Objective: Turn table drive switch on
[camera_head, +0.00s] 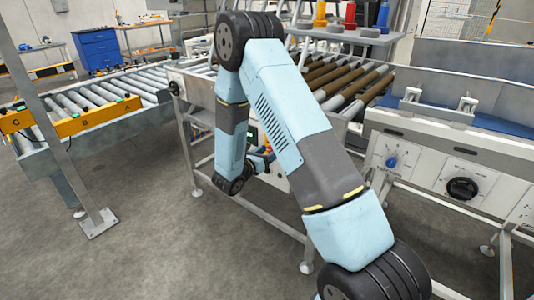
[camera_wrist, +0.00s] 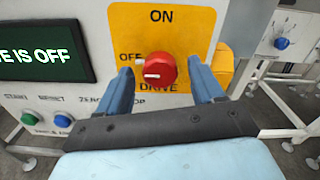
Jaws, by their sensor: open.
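The table drive switch (camera_wrist: 159,71) is a red rotary knob on a yellow plate (camera_wrist: 190,22) marked ON at the top, OFF at the left and DRIVE below. The white mark on the knob points left, towards OFF. My gripper (camera_wrist: 160,85) is open, with one blue finger on each side of the knob in the wrist view. I cannot tell whether either finger touches it. In the head view my blue-grey arm reaches down to the panel and hides most of it, the knob included.
A dark display (camera_wrist: 45,52) reading "...E IS OFF" is left of the switch. Below it are a green button (camera_wrist: 29,118) and a blue button (camera_wrist: 62,121). A neighbouring panel (camera_head: 450,182) with blue and black knobs stands right. A roller conveyor (camera_head: 85,100) is at left.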

